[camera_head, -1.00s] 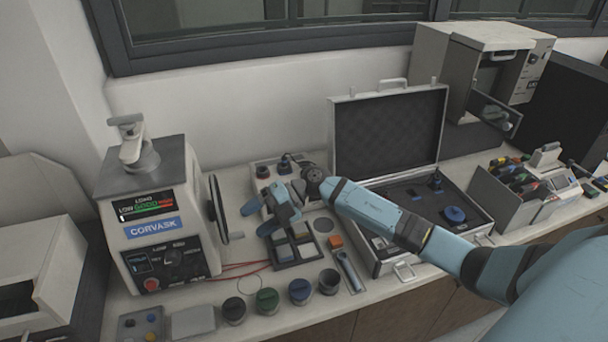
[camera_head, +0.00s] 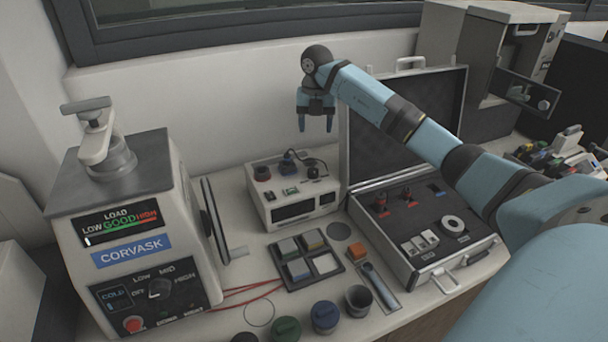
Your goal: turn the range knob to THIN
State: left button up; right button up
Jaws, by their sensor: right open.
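A white instrument box (camera_head: 262,208) stands on the bench by the back wall, with a dark round knob (camera_head: 262,173) at its top left. A blue part with a black cable (camera_head: 288,160) is on its top. No THIN mark can be read, so I cannot tell for sure which knob is the range knob. My right gripper (camera_head: 316,126) is open and empty, fingers pointing down, above and behind the box, touching nothing I can see. My left gripper is out of view.
The press (camera_head: 135,215) at left has a dial (camera_head: 159,288) marked LOW, MID, HIGH. An open case (camera_head: 372,232) stands right of the box. Red wires lie near the press.

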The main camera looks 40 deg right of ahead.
aim_at(313, 170)
pick_arm(q)
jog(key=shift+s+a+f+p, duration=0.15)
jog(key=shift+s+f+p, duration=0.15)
jog(key=shift+p, duration=0.2)
pick_arm(e)
jog(key=f, duration=1.4)
jog(key=shift+w+f, duration=0.25)
jog(key=shift+f, duration=0.05)
jog(key=c, duration=0.9)
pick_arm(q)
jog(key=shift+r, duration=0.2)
